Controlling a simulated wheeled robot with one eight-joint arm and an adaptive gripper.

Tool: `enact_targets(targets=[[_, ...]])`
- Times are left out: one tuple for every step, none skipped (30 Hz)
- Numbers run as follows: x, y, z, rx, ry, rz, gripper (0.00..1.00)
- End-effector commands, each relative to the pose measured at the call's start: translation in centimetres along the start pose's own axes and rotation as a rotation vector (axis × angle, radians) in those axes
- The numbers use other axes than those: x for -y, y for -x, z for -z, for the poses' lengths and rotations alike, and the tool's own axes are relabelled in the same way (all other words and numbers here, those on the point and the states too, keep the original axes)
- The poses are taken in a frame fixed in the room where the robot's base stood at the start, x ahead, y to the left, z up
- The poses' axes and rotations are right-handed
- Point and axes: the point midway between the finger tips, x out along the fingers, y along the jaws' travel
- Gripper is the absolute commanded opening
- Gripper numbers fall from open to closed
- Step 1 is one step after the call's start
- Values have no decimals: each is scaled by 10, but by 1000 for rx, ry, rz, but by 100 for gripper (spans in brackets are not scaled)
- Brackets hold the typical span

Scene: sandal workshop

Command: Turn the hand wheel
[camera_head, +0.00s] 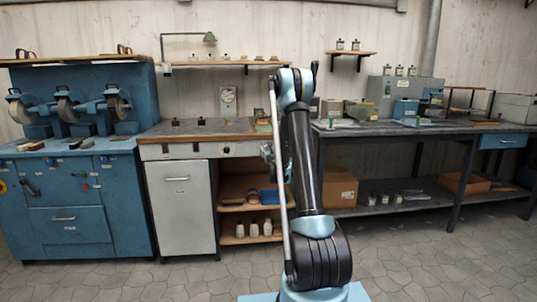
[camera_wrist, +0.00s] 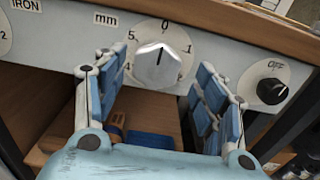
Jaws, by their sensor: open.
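The hand wheel (camera_wrist: 157,66) is a white faceted knob on a pale panel in the wrist view. A dial marked "mm" surrounds it, with numbers including 0, 1, 4 and 5. A dark line on the knob points up, close to the 0. My gripper (camera_wrist: 155,78) is open, with one blue padded finger on the left and one on the right of the knob. I see a gap between each finger and the knob; whether the tips reach its depth I cannot tell. In the head view my gripper (camera_head: 267,156) is at the bench front, partly behind my arm; the knob cannot be made out there.
A black knob (camera_wrist: 271,91) marked "OFF" sits right of the wheel, close to my right finger. An "IRON" dial (camera_wrist: 27,5) is at the upper left. The workbench top (camera_head: 205,129) overhangs the panel. Open shelves (camera_head: 232,206) with a blue bin lie below.

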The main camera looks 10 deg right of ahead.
Motion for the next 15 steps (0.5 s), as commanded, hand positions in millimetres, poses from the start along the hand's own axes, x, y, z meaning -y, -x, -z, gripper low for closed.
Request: enact_targets(targets=[[0,-4,0,0,0,0,65],[0,-6,0,0,0,0,65],[0,-8,0,0,0,0,65],[0,-9,0,0,0,0,65],[0,-10,0,0,0,0,65],[0,-11,0,0,0,0,65],[0,-11,0,0,0,0,65],[0,-11,0,0,0,0,65],[0,-11,0,0,0,0,65],[0,-11,0,0,0,0,65],[0,-11,0,0,0,0,65],[0,-11,0,0,0,0,65],[0,-11,0,0,0,0,65],[0,-11,0,0,0,0,62],[0,-11,0,0,0,0,53]])
